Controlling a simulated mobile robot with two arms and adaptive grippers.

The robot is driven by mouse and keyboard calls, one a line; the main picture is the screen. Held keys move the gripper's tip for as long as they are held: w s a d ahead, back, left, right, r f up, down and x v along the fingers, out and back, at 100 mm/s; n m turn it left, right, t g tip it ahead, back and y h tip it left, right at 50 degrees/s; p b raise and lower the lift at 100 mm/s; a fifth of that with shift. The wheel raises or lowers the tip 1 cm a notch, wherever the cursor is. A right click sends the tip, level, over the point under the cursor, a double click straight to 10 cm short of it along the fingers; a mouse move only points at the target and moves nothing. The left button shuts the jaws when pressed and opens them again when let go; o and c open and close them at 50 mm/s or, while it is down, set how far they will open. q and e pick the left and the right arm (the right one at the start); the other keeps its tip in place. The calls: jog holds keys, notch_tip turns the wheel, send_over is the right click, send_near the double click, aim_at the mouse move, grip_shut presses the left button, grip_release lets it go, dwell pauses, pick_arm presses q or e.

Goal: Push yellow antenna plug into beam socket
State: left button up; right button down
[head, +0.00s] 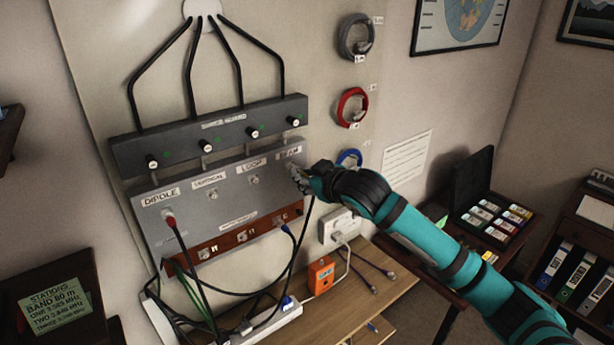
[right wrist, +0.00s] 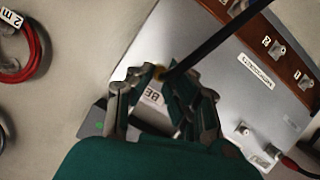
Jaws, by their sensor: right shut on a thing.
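The grey switch panel (head: 210,205) on the wall carries sockets labelled DIPOLE, VERTICAL, LOOP and BEAM. My right gripper (head: 298,175) is at the panel's right end, just below the BEAM label (head: 289,153), and covers the beam socket. In the right wrist view its fingers (right wrist: 158,85) are shut on the yellow antenna plug (right wrist: 160,72), of which only a small yellowish bit shows. A black cable (right wrist: 215,45) runs from the plug. Whether the plug touches or sits in the socket is hidden. My left gripper is not in view.
A red plug (head: 168,218) sits in the DIPOLE socket. A brown strip (head: 222,241) with several sockets lies below. Cables hang to a white power strip (head: 265,325) and an orange box (head: 321,275). Coiled cables, one red (head: 352,107), hang on the wall to the right.

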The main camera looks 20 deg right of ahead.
jog(key=shift+p, duration=0.4)
dwell(0.5)
jog(key=shift+p, duration=0.5)
dwell(0.5)
jog(key=shift+w+a, duration=0.35)
jog(key=shift+w, duration=0.5)
jog(key=c, duration=1.2)
grip_release()
jog(key=shift+s, duration=0.1)
jog(key=v, duration=1.2)
jog(key=shift+f, duration=0.1)
